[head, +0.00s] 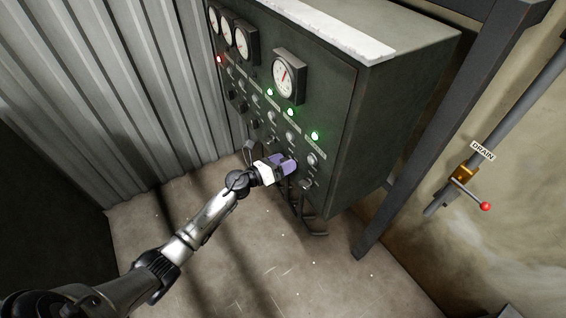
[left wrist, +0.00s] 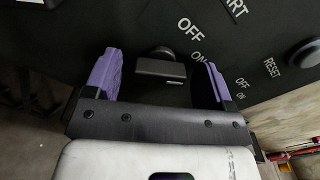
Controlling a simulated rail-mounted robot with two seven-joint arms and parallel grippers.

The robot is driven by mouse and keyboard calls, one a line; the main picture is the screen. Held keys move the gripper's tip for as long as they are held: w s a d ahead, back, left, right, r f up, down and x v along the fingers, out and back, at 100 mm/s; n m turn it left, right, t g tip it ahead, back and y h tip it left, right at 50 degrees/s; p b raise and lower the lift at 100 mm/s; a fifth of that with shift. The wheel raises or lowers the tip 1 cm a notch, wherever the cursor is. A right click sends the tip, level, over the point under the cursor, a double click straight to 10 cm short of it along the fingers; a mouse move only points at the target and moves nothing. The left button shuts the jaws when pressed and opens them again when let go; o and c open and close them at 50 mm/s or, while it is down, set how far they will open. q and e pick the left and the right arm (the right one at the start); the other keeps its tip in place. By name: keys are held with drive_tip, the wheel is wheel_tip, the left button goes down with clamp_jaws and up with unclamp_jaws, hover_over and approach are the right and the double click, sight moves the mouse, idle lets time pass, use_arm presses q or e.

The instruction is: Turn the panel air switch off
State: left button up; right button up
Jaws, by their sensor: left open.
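The dark green control panel (head: 330,130) hangs at the top centre of the head view, with rows of knobs and switches. My left gripper (head: 284,163), with purple fingers, is at the panel's lower front. In the left wrist view my left gripper (left wrist: 160,70) is open, one finger on each side of a dark switch (left wrist: 160,68) with a wide flat handle. I cannot tell whether the fingers touch it. "OFF" and "ON" labels are beside it. No "air" label is readable, and the gripper hides this switch in the head view. My right gripper is not in view.
Gauges (head: 286,76) and lit green lamps (head: 315,135) are above the gripper. A dark steel post (head: 400,170) stands right of the panel. A drain pipe with a red-knobbed valve handle (head: 485,206) is at the far right. The concrete floor (head: 290,270) below is open.

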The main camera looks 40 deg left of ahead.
use_arm(q)
drive_tip(key=c, duration=0.9)
drive_tip(key=shift+c, duration=0.2)
drive_tip(key=n+p, duration=0.6)
drive_tip(key=n, duration=0.5)
drive_tip(key=shift+n, duration=0.4)
